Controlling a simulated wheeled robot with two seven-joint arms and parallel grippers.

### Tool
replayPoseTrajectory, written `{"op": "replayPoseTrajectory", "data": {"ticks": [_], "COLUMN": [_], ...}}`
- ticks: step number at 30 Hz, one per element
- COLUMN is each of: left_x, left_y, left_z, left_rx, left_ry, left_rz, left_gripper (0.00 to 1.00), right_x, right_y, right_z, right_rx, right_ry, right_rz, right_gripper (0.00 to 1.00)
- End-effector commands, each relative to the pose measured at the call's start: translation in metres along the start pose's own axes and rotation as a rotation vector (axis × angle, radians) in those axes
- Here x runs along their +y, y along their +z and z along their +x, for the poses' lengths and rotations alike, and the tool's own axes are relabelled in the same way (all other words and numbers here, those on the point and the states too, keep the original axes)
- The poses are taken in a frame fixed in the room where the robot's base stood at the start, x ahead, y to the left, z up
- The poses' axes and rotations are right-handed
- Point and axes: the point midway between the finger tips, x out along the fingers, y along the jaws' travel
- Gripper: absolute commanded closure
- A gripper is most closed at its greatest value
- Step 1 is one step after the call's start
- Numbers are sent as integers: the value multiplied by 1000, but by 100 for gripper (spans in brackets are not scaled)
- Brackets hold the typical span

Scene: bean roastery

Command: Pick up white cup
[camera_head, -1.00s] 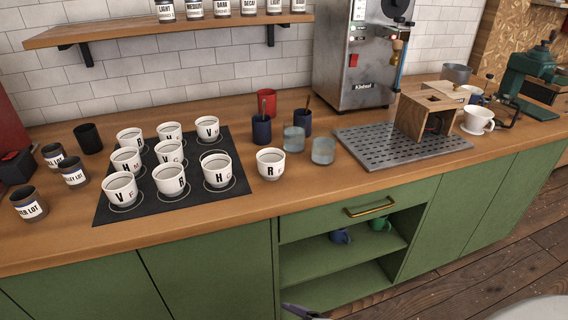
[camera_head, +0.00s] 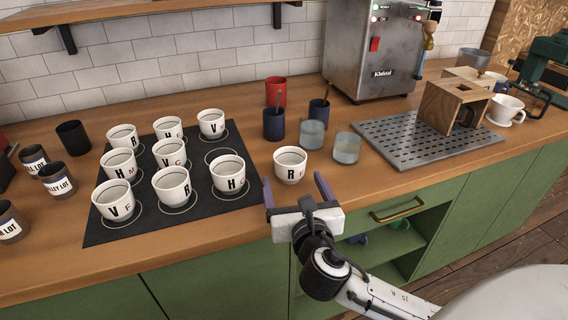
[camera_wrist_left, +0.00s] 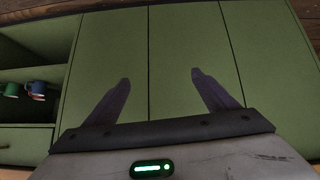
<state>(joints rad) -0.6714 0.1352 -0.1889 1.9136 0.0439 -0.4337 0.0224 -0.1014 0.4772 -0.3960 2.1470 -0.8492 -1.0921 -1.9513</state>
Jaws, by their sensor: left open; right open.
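A white cup marked R (camera_head: 290,166) stands upright on the wooden counter, just right of the black mat. Several more white lettered cups stand on the mat, such as one marked H (camera_head: 228,175). Another white cup (camera_head: 506,108) sits on a saucer at the far right. My right gripper (camera_head: 295,181) is open and empty at the counter's front, its two fingers apart on either side of the R cup in the picture. I cannot tell whether they touch it. My left gripper (camera_wrist_left: 160,75) is open and empty before green cabinet doors, and is outside the head view.
The black mat (camera_head: 101,228) lies left of the R cup. Two glass tumblers (camera_head: 312,134) (camera_head: 346,148), dark blue cups (camera_head: 274,124) and a red cup (camera_head: 276,91) stand behind it. A perforated metal tray (camera_head: 400,147) lies to the right. Dark labelled cups (camera_head: 57,180) stand far left.

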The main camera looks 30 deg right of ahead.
Motion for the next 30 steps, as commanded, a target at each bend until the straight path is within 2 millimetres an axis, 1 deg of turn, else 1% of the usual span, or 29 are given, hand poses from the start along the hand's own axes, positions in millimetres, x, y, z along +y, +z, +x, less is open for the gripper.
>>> {"op": "replayPoseTrajectory", "data": {"ticks": [1, 3, 7, 11, 15, 18, 21, 27, 28, 30], "left_x": [0, 1, 2, 2, 3, 3, 3, 2, 2, 2], "left_y": [3, 8, 15, 15, 14, 14, 14, 9, 9, 8], "left_z": [-1, -2, -4, -4, -5, -4, -4, -2, -2, -2], "left_rx": [-6, -15, -28, -29, -29, -29, -27, -20, -19, -17], "left_ry": [1, 1, 2, 3, 3, 3, 3, 3, 3, 3], "left_rz": [-1, -3, -4, -4, -4, -4, -4, -2, -2, -2], "left_gripper": [21, 21, 21, 21, 21, 21, 21, 21, 21, 21], "right_x": [0, -1, 0, -2, -5, -4, -4, -4, -4, -4], "right_y": [1, 1, 0, 4, 8, 6, 6, 6, 6, 6], "right_z": [9, 19, 29, 41, 63, 75, 81, 81, 81, 81], "right_rx": [-2, -1, 1, -1, -1, 1, 1, 2, 2, 2], "right_ry": [-2, -2, 0, -1, -1, 0, 0, 1, 1, 1], "right_rz": [0, 0, 2, 2, 2, 2, 2, 2, 2, 2], "right_gripper": [19, 19, 19, 19, 19, 19, 19, 19, 21, 32]}}
